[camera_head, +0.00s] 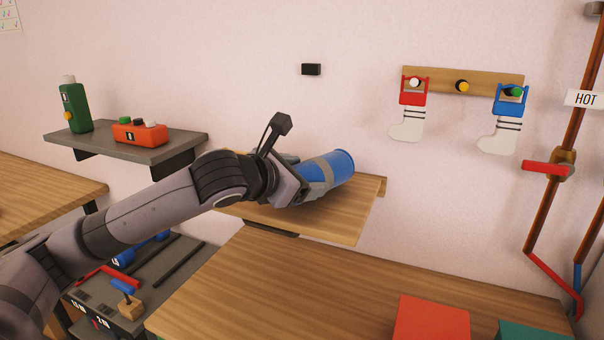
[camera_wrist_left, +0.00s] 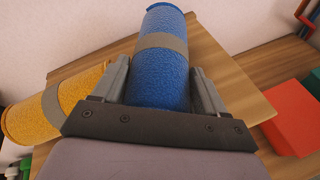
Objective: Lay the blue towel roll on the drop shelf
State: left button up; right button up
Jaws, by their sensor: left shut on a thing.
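The blue towel roll (camera_head: 338,167) with a grey band is between the fingers of my left gripper (camera_head: 302,182). In the left wrist view the blue roll (camera_wrist_left: 163,62) runs between the two fingers (camera_wrist_left: 160,85), which are shut on it. The roll is over the wooden wall shelf (camera_head: 345,220); I cannot tell whether it touches the shelf. A yellow towel roll (camera_wrist_left: 55,103) with a grey band lies beside it in the left wrist view, mostly hidden behind my arm in the head view. My right gripper is not in view.
Below are a wooden table (camera_head: 300,285), a red block (camera_head: 437,318) and a teal block (camera_head: 535,330). Stockings hang on a peg rail (camera_head: 440,84). Pipes run at right.

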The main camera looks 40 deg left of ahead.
pick_arm(q)
jog(key=shift+f, duration=0.4)
jog(key=o, duration=1.3)
jog(key=b+v, duration=0.1)
jog(key=v, duration=0.4)
jog(key=shift+f, duration=0.1)
jog(key=shift+b+v, duration=0.5)
jog(key=shift+v, duration=0.6)
